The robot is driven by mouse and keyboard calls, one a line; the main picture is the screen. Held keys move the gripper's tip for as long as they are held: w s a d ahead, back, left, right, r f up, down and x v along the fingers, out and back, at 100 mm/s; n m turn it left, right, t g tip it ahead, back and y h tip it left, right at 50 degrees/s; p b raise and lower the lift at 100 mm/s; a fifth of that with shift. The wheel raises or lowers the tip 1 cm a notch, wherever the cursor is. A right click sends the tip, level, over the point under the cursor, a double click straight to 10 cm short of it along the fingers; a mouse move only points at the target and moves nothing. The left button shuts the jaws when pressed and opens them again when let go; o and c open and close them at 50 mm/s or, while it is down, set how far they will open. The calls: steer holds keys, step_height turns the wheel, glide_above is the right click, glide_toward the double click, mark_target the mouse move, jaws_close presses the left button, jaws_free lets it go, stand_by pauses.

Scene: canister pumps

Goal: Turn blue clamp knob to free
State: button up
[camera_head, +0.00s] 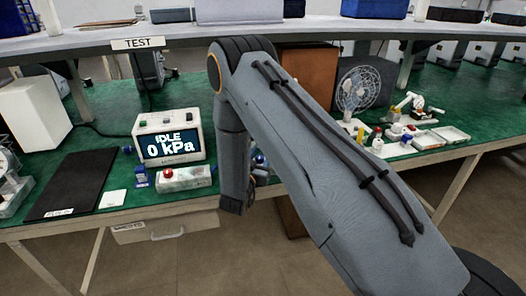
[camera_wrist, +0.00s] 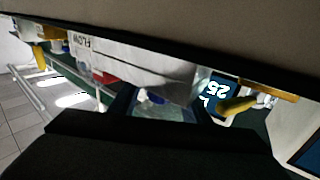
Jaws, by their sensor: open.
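A small blue rounded part (camera_head: 260,158), possibly the blue clamp knob, shows just right of my forearm's lower end in the head view. My arm hides most of what surrounds it. In the wrist view a small dark-blue spot (camera_wrist: 157,98) shows in the gap at the middle; I cannot tell if it is the same part. My gripper (camera_head: 236,203) is at the low end of my arm, in front of the bench edge, and its fingers are hard to make out. A large dark shape fills the bottom of the wrist view.
A test unit (camera_head: 168,137) reading IDLE 0 kPa stands on the green bench. A grey box with a red button (camera_head: 185,177) and a small blue item (camera_head: 141,176) sit before it. A black mat (camera_head: 73,184) lies left. A fan (camera_head: 359,88) and trays stand right.

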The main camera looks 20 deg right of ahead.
steer(key=shift+x, duration=0.75)
steer(key=c, duration=1)
steer(key=shift+w+a+n+t+y, duration=0.1)
steer(key=shift+n+t+y, duration=0.7)
steer(key=shift+y, duration=0.4)
steer(key=shift+c, duration=0.2)
steer(key=shift+w+a+n+t+y, duration=0.1)
steer(key=shift+a+n+t+y, duration=0.2)
steer(key=shift+n+y, duration=0.55)
steer(key=shift+w+a+n+t+y, duration=0.1)
steer(key=shift+a+n+t+y, duration=0.15)
steer(key=shift+n+y, duration=0.6)
steer(key=shift+y, duration=0.4)
steer(key=o, duration=1)
steer(key=shift+o, duration=0.2)
